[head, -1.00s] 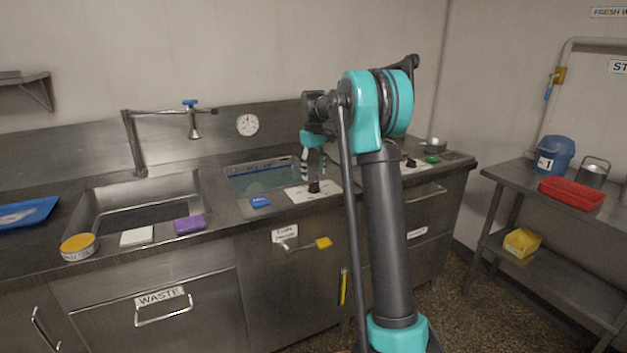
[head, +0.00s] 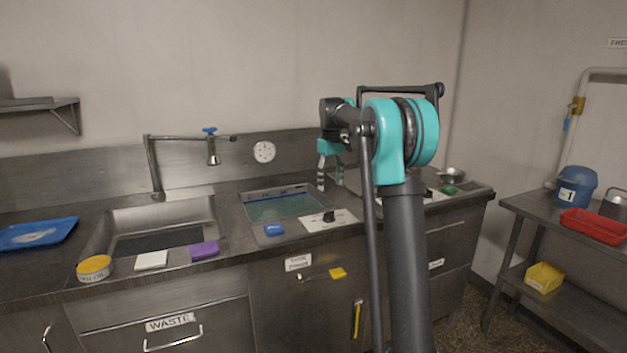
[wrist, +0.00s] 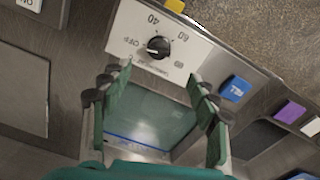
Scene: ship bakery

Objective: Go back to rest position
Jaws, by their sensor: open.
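My gripper (head: 330,178) is raised above the counter, beside the back right of the glass-topped basin (head: 284,207). In the wrist view my gripper (wrist: 160,100) has its two green fingers spread wide with nothing between them. Past the fingers are the basin's greenish surface and a white dial plate (wrist: 180,50) with a black knob (wrist: 158,46). The knob also shows in the head view (head: 329,216), apart from the fingers.
A blue block (head: 274,230), a purple sponge (head: 204,249), a white block (head: 151,260) and a yellow-topped tin (head: 95,268) line the counter's front. A sink (head: 160,222) is left. A side table holds a blue bucket (head: 576,187) and red tray (head: 594,226).

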